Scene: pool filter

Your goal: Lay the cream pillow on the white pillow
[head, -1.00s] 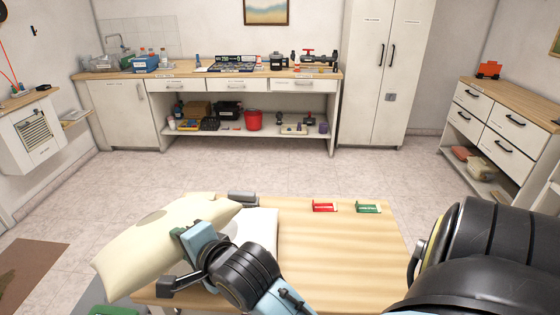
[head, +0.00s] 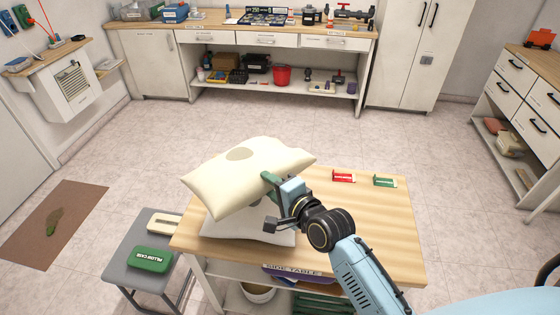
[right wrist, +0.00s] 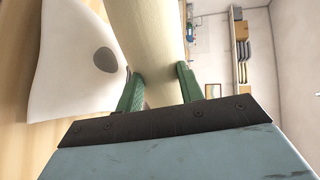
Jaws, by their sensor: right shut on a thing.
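The cream pillow (head: 245,172) has a darker round patch on top and is tilted over the side table (head: 350,215). My right gripper (head: 268,186) is shut on its right edge. The cream pillow also shows between the green fingers in the right wrist view (right wrist: 150,45). The white pillow (head: 250,230) lies on the left part of the table, below the cream pillow, which hides much of it. In the right wrist view the white pillow (right wrist: 60,75) shows a grey round patch. I cannot tell whether the two pillows touch. My left gripper is not in view.
A red item (head: 343,176) and a green item (head: 385,181) lie at the table's back right. A grey stool (head: 145,240) at left holds a green pillow case box (head: 150,259). A workbench (head: 265,38) runs along the back wall.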

